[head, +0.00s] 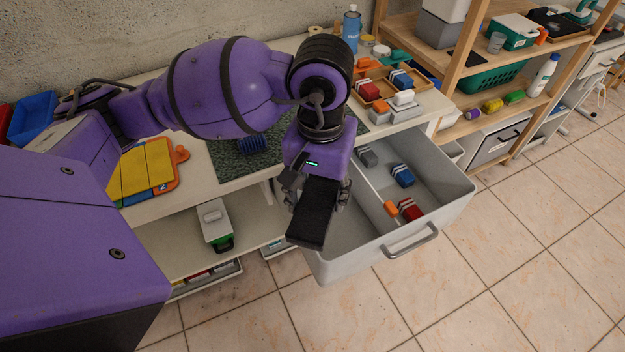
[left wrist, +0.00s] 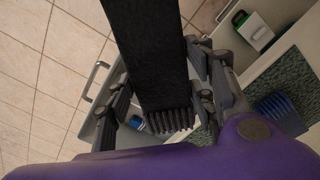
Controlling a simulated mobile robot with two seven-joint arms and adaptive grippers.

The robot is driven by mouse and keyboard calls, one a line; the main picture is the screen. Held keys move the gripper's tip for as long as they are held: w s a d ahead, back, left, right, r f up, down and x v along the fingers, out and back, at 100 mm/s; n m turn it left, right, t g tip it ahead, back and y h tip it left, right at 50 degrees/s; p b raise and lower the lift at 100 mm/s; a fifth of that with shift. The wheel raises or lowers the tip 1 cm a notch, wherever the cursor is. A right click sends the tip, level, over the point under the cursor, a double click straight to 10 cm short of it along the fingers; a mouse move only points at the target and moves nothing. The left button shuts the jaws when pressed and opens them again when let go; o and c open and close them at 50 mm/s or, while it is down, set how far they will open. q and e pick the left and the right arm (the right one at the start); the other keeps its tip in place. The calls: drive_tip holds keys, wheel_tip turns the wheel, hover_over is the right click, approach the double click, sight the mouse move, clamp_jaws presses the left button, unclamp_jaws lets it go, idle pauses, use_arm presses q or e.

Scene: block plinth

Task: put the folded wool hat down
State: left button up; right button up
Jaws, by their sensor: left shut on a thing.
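The folded wool hat (head: 316,222) is a long black folded strip. My left gripper (head: 320,190) is shut on it, with a finger on either side, and points downward. In the head view the hat hangs over the left part of the open grey drawer (head: 455,205) and hides some of that compartment. I cannot tell its exact height above the drawer. In the left wrist view the hat (left wrist: 145,50) runs between the fingers of my left gripper (left wrist: 163,92), its ribbed end towards the camera. My right gripper is not in view.
The drawer's right compartment holds several red, blue, grey and orange pieces. A dark speckled mat (head: 235,165) and a yellow-and-orange folder (head: 145,170) lie on the worktop. A green-and-white box (head: 215,222) stands on the shelf below. Wooden shelving (head: 462,75) stands right; tiled floor is clear in front.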

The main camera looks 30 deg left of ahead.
sight(325, 193)
use_arm(q)
drive_tip(key=f+n, duration=0.2)
drive_tip(key=f+n+b, duration=0.1)
drive_tip(key=shift+w+d+n, duration=0.3)
drive_tip(key=shift+w+d, duration=0.1)
drive_tip(key=w+f+m+b, duration=0.2)
drive_tip(key=f+m, duration=0.5)
drive_tip(key=m, duration=0.3)
drive_tip(key=w+f+m+b, duration=0.2)
drive_tip(key=f+m+b, duration=0.1)
drive_tip(key=f+m, duration=0.4)
drive_tip(key=w+f+m+b, duration=0.2)
drive_tip(key=f+m, duration=0.5)
drive_tip(key=m, duration=0.7)
drive_tip(key=shift+w+d+f+b, duration=0.1)
drive_tip(key=shift+w+d+b, duration=0.25)
drive_tip(key=shift+w, duration=0.15)
drive_tip(key=shift+f, duration=2.35)
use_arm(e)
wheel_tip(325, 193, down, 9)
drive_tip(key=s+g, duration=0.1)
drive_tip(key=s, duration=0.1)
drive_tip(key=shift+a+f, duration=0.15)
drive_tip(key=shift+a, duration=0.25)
